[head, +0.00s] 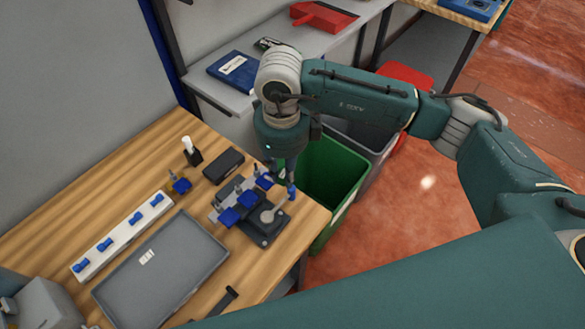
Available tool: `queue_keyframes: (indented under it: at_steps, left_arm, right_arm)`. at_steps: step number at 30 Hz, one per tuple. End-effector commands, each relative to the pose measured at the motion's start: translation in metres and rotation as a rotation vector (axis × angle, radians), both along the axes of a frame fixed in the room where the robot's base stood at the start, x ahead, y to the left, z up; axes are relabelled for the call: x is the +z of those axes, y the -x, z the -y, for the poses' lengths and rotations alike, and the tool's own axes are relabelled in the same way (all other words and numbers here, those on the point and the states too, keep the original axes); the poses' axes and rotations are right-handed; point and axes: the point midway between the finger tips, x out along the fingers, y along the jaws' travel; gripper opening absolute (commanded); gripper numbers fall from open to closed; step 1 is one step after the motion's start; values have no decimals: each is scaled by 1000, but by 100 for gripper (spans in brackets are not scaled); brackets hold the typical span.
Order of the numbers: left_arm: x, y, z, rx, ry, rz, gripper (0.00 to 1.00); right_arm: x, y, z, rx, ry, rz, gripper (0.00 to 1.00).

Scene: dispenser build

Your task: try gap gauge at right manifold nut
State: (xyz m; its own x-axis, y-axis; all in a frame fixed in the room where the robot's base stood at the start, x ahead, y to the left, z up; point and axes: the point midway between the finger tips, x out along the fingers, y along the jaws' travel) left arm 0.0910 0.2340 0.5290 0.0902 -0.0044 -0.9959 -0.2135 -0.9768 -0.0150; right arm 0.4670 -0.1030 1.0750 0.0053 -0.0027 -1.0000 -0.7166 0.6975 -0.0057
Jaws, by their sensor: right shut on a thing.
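The manifold (262,238) is a dark block near the table's right corner, with a row of blue valve parts (229,217) along its left side and a round pale part on top. My right gripper (290,184) points down over the manifold's far right end. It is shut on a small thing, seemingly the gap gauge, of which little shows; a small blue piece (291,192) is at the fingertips. Whether it touches the right nut I cannot tell. My left gripper is not in view.
A grey tray (205,277) and a white strip (92,266) with several blue parts lie to the left. A black box (223,166), a dark bottle (192,152) and a loose blue part (181,185) stand behind. A green bin (335,172) is beyond the table's right edge.

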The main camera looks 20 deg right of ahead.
Motion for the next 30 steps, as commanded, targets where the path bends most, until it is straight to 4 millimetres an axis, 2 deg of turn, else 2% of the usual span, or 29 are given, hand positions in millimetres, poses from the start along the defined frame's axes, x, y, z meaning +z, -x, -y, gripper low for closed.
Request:
queue_keyframes:
  at_steps: [3,9,24,30]
  left_arm:
    - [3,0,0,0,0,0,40]
    - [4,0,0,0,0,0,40]
    - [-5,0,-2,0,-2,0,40]
    - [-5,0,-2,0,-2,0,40]
  right_arm:
    - [-2,-2,-5,-106,2,0,0]
    - [-5,-4,-7,-189,5,0,0]
    - [-34,-4,-7,-193,5,-1,0]
    - [-37,-4,-7,-192,5,1,0]
